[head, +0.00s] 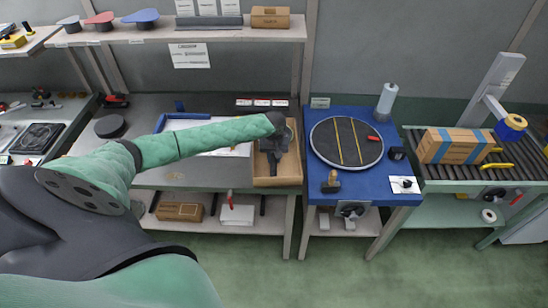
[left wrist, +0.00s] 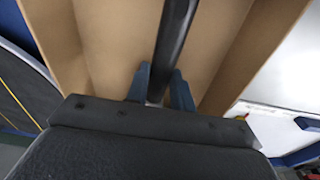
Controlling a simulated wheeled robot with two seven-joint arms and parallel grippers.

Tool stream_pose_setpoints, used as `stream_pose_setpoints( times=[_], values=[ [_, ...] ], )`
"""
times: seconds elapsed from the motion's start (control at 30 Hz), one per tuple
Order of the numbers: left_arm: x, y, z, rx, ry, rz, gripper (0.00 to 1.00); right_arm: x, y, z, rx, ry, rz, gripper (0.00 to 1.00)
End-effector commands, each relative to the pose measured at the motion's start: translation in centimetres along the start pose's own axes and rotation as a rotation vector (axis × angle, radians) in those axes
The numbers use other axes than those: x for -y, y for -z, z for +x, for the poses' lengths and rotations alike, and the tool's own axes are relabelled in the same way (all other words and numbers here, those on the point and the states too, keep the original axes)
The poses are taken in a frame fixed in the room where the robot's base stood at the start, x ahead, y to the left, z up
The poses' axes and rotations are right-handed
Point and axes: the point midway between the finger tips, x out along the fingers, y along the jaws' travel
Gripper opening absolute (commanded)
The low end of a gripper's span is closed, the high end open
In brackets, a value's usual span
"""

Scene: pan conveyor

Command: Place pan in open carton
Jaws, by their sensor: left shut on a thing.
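The open carton (head: 292,168) is a brown cardboard box on the workbench, left of the blue table. Its cardboard walls and bottom also fill much of the left wrist view (left wrist: 118,40). My left gripper (head: 274,148) is over the carton. In the left wrist view its blue fingers (left wrist: 160,92) are shut on a black bar, the handle of the pan (left wrist: 176,30), which runs out of the top of that view. The pan's body is not clearly seen; my gripper and wrist hide much of it. I cannot tell whether the pan touches the carton bottom. My right gripper is not in view.
The blue table (head: 318,180) with a round dark turntable (head: 330,150) stands right of the carton. A roller conveyor with a taped box (head: 452,146) is further right. A shelf (head: 215,34) with several pans runs above the bench. A black disc (head: 110,126) lies at the bench's left.

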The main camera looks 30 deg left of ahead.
Motion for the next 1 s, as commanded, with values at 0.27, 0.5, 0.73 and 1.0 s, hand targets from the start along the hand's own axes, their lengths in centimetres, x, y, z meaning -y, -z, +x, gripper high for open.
stream_pose_setpoints(
  times=[0.27, 0.5, 0.73, 1.0],
  values=[
    [0.0, 0.0, 0.2, -0.001, -0.001, 0.000, 0.43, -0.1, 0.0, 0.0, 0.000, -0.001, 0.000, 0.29],
    [0.0, 0.0, 0.2, 0.000, 0.000, 0.000, 0.49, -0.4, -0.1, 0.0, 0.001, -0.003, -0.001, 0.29],
    [0.0, 0.1, -0.6, -0.002, -0.001, -0.001, 0.49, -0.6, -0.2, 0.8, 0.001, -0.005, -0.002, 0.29],
    [0.0, 0.0, -4.7, -0.002, -0.001, 0.001, 0.49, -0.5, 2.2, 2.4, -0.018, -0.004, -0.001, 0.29]
  ],
)
